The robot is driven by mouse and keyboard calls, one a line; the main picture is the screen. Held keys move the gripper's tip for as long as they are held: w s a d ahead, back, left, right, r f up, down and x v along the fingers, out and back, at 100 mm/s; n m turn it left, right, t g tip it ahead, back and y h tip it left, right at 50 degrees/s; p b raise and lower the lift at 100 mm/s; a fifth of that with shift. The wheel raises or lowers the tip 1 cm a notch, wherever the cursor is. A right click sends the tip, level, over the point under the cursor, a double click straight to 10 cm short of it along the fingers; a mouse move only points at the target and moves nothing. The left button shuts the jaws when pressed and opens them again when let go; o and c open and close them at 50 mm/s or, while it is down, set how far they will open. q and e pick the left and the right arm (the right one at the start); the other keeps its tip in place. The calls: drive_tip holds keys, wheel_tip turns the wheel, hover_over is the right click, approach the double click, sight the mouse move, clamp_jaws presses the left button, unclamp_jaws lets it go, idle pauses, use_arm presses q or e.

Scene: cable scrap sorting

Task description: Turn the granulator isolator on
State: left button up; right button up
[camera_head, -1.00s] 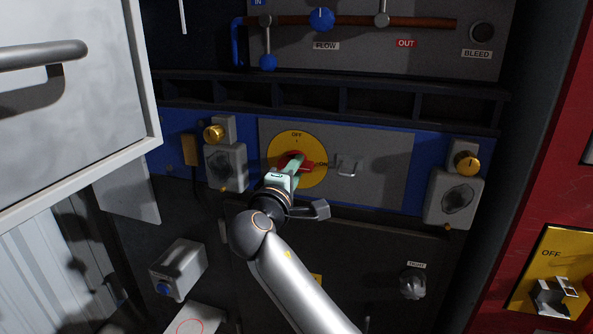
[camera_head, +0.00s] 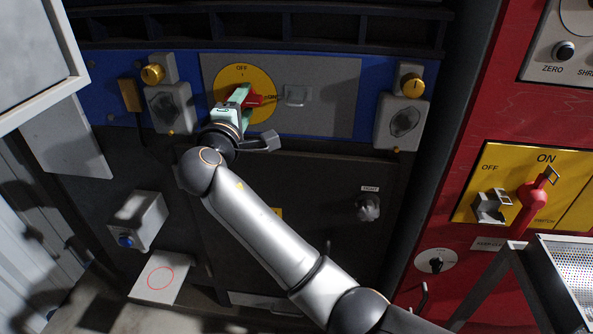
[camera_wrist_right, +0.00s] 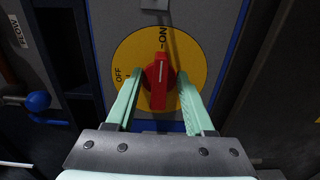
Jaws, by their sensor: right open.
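The isolator is a yellow disc (camera_head: 262,78) with a red handle (camera_head: 254,100) on a grey plate, marked OFF at the top and ON at the right. The handle points right, towards ON. In the right wrist view the red handle (camera_wrist_right: 160,78) stands with its white line towards the ON mark, and OFF is on the left of the yellow disc (camera_wrist_right: 132,55). My right gripper (camera_head: 244,103) is at the dial with its pale green fingers open, one either side of the handle. Whether they touch it I cannot tell. My left gripper is not in view.
A grey hasp (camera_head: 295,95) sits right of the dial. Grey boxes with yellow knobs flank the plate, at left (camera_head: 170,108) and right (camera_head: 402,122). A red cabinet (camera_head: 455,150) at the right carries another red-handled switch (camera_head: 532,200). A white cabinet (camera_head: 35,55) juts in at upper left.

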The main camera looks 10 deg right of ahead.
drive_tip(key=s+a+r+n+p, duration=0.1)
drive_tip(key=s+a+n+p, duration=0.4)
drive_tip(key=s+n, duration=1)
drive_tip(key=w+d+f+m+g, duration=0.3)
drive_tip(key=d+f+m, duration=0.2)
drive_tip(key=d, duration=0.2)
drive_tip(key=w+d+f+m+g, duration=0.3)
drive_tip(key=d+f+m, duration=0.1)
drive_tip(key=d, duration=0.4)
drive_tip(key=s+d+f+m+g+y+p, duration=0.1)
drive_tip(key=s+f, duration=0.3)
drive_tip(key=f, duration=0.4)
drive_tip(key=s+d+f+m+g+y+p, duration=0.1)
drive_tip(key=s+d+f+m+y+p, duration=0.2)
drive_tip(key=f, duration=0.5)
drive_tip(key=shift+s+d+m+p, duration=0.35)
drive_tip(key=shift+s+d+m, duration=0.05)
drive_tip(key=shift+s+m, duration=0.3)
drive_tip(key=shift+o, duration=0.3)
drive_tip(key=shift+w, duration=0.1)
